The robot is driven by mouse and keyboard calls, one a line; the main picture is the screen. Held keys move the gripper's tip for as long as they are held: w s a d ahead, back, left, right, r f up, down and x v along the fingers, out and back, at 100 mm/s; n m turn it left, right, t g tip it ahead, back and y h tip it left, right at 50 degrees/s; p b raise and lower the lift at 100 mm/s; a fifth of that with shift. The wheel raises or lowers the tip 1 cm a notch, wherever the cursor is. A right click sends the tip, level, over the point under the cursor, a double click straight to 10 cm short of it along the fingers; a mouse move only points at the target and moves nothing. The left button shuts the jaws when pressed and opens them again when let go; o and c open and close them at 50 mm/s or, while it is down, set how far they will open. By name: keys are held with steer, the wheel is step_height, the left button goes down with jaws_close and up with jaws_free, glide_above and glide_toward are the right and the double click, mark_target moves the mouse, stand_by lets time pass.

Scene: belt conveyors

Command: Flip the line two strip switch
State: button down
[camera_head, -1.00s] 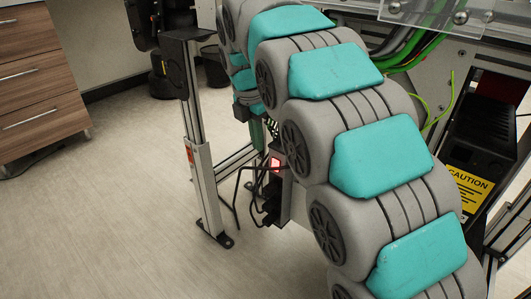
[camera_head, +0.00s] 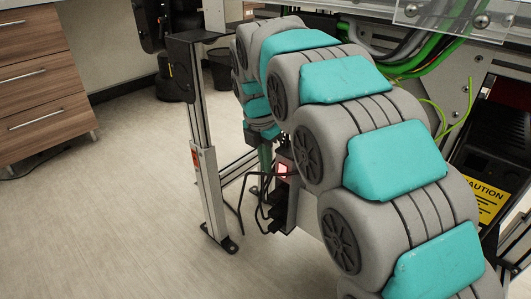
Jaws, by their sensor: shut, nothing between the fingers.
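A dark power strip (camera_head: 279,208) stands upright on the conveyor frame, with black plugs and cables at its lower part. Its switch (camera_head: 282,170) glows red near the top. My arm, grey with teal pads, arches over from the right and comes down behind its own links. My gripper (camera_head: 265,163) is small and partly hidden in the picture. It points down, shut and empty, just left of and a little above the lit switch. I cannot tell whether it touches the strip.
A metal post (camera_head: 208,175) with a foot stands left of the strip. Black cables (camera_head: 247,190) loop between them. The conveyor frame, green cables (camera_head: 430,50) and a yellow caution label (camera_head: 487,200) are at right. Wooden drawers (camera_head: 35,80) stand far left, with clear floor between.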

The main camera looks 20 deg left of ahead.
mark_target(282, 171)
steer(key=w+f, duration=0.1)
steer(key=f, duration=0.2)
steer(key=w+d+f, duration=0.1)
steer(key=f, duration=0.1)
steer(key=shift+w+d, duration=0.1)
steer(key=shift+w, duration=0.25)
steer(key=shift+w+d, duration=0.25)
steer(key=shift+w, duration=0.5)
steer(key=shift+w+d+f+t, duration=0.1)
steer(key=shift+w+t, duration=0.1)
steer(key=shift+t, duration=0.3)
steer(key=shift+p, duration=0.3)
steer(key=shift+r+p, duration=0.5)
steer(key=shift+r, duration=0.35)
steer(key=shift+s, duration=0.1)
